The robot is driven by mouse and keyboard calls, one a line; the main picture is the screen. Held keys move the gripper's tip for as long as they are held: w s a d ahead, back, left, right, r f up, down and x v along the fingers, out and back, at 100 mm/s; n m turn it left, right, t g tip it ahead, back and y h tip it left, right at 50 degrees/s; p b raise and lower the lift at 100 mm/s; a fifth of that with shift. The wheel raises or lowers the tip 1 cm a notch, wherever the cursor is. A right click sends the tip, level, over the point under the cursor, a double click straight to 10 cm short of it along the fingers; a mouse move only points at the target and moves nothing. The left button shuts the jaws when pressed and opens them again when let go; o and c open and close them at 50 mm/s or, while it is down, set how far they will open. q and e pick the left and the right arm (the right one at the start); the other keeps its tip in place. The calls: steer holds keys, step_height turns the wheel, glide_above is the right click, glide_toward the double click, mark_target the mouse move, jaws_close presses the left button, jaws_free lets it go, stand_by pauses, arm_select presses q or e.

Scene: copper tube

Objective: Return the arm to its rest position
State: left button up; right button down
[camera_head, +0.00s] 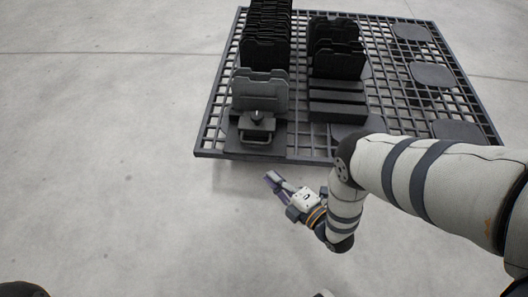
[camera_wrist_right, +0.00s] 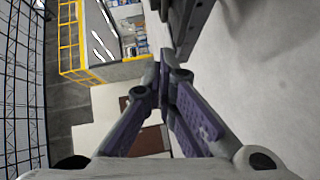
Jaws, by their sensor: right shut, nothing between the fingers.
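My right arm (camera_head: 430,185) comes in from the right in the head view. Its forearm bends down at the middle, and my right gripper (camera_head: 272,180) points up and left, in front of the table's near edge. It is apart from everything on the table. In the right wrist view the purple-padded fingers of my right gripper (camera_wrist_right: 163,75) meet at the tips, with nothing between them. My left gripper is not in view.
A dark grid-top table (camera_head: 305,157) stands beyond the gripper. It bears a rack of black plates (camera_head: 265,50), a second rack (camera_head: 338,55), a grey plate (camera_head: 262,92) and flat pads (camera_head: 433,74). The floor (camera_head: 110,170) left of the table is clear.

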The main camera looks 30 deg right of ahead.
steer(key=shift+s+d, duration=0.1)
steer(key=shift+s, duration=0.45)
